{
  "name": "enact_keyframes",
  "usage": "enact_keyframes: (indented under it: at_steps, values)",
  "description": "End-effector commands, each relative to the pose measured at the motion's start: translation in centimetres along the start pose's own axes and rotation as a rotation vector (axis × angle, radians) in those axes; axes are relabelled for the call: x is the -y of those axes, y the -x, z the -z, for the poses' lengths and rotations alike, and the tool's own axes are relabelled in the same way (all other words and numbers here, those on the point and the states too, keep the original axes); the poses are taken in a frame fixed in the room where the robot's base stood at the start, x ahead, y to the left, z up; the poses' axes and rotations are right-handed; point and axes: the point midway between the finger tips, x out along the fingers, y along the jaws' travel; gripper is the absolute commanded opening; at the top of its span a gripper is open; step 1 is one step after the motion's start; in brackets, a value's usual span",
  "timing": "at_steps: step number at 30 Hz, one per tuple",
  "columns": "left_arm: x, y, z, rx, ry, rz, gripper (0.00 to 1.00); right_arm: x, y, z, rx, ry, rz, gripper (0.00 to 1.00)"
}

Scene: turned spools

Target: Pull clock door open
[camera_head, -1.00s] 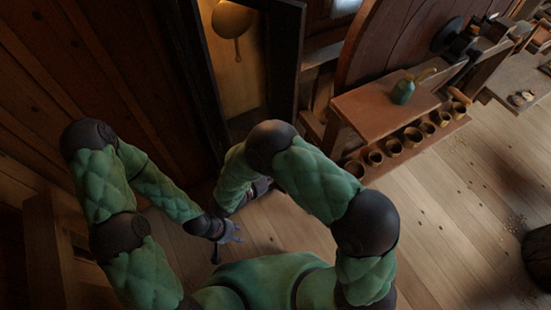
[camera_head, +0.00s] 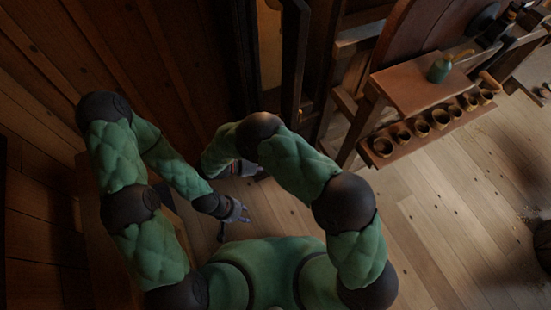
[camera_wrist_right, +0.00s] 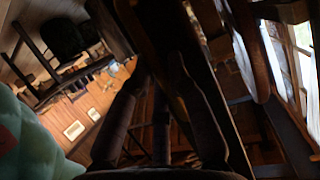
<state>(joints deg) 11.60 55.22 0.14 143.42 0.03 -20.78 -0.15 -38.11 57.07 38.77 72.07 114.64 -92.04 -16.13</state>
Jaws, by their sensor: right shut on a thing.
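The clock is a tall dark wooden case at the top of the head view. Only a narrow strip of its lit interior (camera_head: 271,40) shows. A dark upright door frame (camera_head: 297,55) stands at the right of that strip; how far it is open is hard to tell. My right gripper (camera_wrist_right: 160,105) has its two dark fingers on either side of a dark bar in the wrist view and is shut on it, apparently the clock door's edge or handle. My right arm partly hides that gripper in the head view. My left gripper (camera_head: 238,210) hangs over the floor, apart from the clock; its finger gap is unclear.
A workbench (camera_head: 410,85) stands to the right of the clock, with a green oil can (camera_head: 440,68) on it and several small pots (camera_head: 420,128) on a lower shelf. Plank walls lie left.

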Motion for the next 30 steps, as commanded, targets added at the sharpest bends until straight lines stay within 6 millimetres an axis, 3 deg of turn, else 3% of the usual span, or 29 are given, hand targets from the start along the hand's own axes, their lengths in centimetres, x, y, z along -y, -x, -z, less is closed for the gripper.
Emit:
enact_keyframes:
  at_steps: [10,11,12,14,24,30]
  values:
    - [0.0,0.0,0.0,0.000,0.000,0.000,0.40,0.0,0.0,-0.1,0.001,0.001,0.001,0.00]
    - [0.0,0.0,0.0,0.000,0.000,0.000,0.40,0.0,0.0,-0.1,0.001,0.001,0.001,0.21]
    - [0.0,0.0,0.0,0.000,0.000,0.000,0.40,0.0,0.0,-0.1,0.001,0.001,0.001,0.32]
    - [0.0,0.0,0.0,0.000,0.000,0.000,0.40,0.0,0.0,-0.1,0.001,0.001,0.001,0.44]
    - [0.0,0.0,0.0,0.000,0.000,0.000,0.40,0.1,0.1,0.1,0.001,0.000,0.002,0.44]
    - [0.0,0.0,0.0,0.000,0.000,0.000,0.40,0.1,1.0,2.2,0.002,-0.003,0.003,0.44]
